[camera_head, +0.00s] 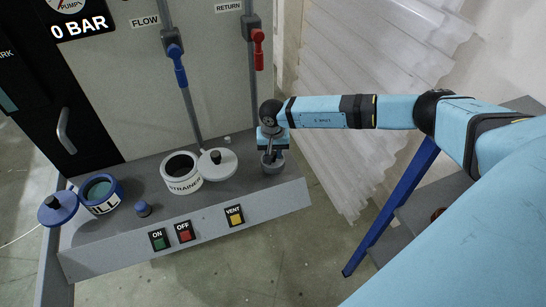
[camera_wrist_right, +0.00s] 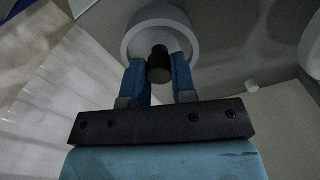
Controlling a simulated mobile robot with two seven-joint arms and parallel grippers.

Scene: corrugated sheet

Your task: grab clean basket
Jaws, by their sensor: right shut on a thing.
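The clean basket (camera_head: 273,168) appears as a small grey cup at the right end of the grey shelf. My right gripper (camera_head: 271,153) is directly above it, pointing down. In the right wrist view, the blue fingers of my right gripper (camera_wrist_right: 159,75) are on either side of a dark knob (camera_wrist_right: 159,60) and shut on it. The pale round rim of the basket (camera_wrist_right: 142,22) surrounds the knob. I cannot tell whether the basket touches the shelf. My left gripper is not in view.
The white strainer pot (camera_head: 181,184) stands open, its lid (camera_head: 218,164) beside it. A blue open pot (camera_head: 101,206), a blue lid (camera_head: 55,209) and a small blue knob (camera_head: 142,208) are further left. Buttons (camera_head: 184,232) line the shelf front. Blue and red valve handles (camera_head: 259,50) hang behind.

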